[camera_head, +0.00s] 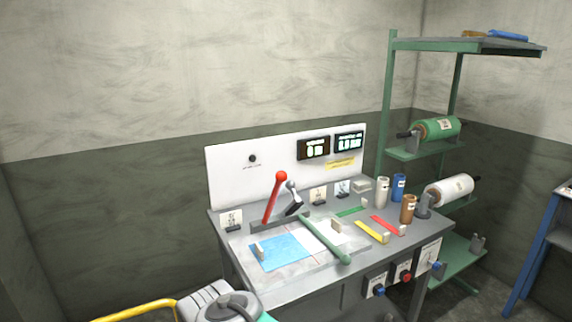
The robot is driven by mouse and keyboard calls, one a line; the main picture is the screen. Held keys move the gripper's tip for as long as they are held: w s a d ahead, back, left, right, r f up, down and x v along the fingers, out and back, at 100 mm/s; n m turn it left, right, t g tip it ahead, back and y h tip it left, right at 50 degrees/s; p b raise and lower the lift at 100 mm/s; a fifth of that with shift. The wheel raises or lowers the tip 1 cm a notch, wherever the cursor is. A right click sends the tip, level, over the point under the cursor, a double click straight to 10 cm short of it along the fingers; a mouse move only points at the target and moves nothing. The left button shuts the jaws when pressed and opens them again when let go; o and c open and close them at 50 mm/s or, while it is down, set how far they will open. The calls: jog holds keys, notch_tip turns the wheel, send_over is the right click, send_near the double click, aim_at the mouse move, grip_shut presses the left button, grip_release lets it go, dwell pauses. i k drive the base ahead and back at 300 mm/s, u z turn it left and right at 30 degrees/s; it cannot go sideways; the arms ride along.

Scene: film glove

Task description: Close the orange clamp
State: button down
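I cannot make out a clearly orange clamp. A red lever with a red ball top (276,192) stands tilted at the left of the grey workbench (300,290). Beside it a shorter grey lever (293,200) with a pale knob leans over a dark base. A green bar (325,241) lies across the bench top from back to front. A blue sheet (280,252) and a white sheet (325,232) lie on either side of a thin red line. My gripper does not show in this view.
A yellow strip (371,231), red strip (387,226) and several small bottles, one blue (398,187), stand or lie at the bench's right. A white panel (240,175) with two displays rises behind. A green rack (400,153) holds rolls. Blue legs (535,255) stand far right.

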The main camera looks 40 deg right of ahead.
aim_at(281, 176)
jog(key=i, duration=0.9)
